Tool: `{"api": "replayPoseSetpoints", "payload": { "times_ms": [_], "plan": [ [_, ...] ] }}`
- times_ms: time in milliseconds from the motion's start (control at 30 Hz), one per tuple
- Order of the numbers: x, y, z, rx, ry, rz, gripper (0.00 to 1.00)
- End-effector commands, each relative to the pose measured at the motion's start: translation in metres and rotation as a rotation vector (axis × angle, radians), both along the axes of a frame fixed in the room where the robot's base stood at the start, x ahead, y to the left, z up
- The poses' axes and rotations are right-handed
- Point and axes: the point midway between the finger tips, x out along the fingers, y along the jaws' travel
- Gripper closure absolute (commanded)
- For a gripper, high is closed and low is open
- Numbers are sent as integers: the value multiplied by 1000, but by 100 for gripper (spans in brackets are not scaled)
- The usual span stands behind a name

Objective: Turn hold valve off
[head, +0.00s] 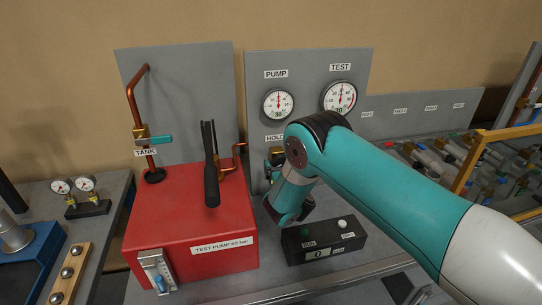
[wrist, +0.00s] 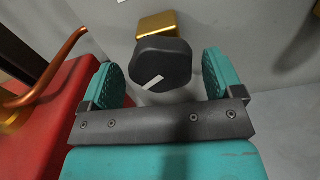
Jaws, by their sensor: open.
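The hold valve's dark grey knob (wrist: 166,60) shows in the wrist view, with a white mark slanting up to the right. It is in front of a brass block (wrist: 157,25) by the grey panel. My gripper (wrist: 161,64) is open, with one teal finger on each side of the knob and a visible gap to both. In the head view the HOLD label (head: 274,138) is on the panel, with some brass (head: 275,154) below it. My arm hides most of the valve there.
The red test pump (head: 190,235) with its black lever (head: 210,165) and copper pipe stands left of my gripper. A black box (head: 323,241) with a green and a white button sits below my arm. Two gauges, PUMP (head: 278,104) and TEST (head: 340,98), are above.

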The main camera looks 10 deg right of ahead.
Motion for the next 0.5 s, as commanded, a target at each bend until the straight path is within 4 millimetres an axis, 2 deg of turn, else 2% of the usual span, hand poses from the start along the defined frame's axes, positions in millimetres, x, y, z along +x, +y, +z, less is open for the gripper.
{"api": "replayPoseSetpoints", "payload": {
  "times_ms": [200,433,467,500],
  "plan": [
    [5,-8,0,0,0,-10,14],
    [5,-9,0,1,0,-10,14],
    [5,-8,0,1,0,-10,18],
    [5,-8,0,1,0,-9,28]
  ]
}}
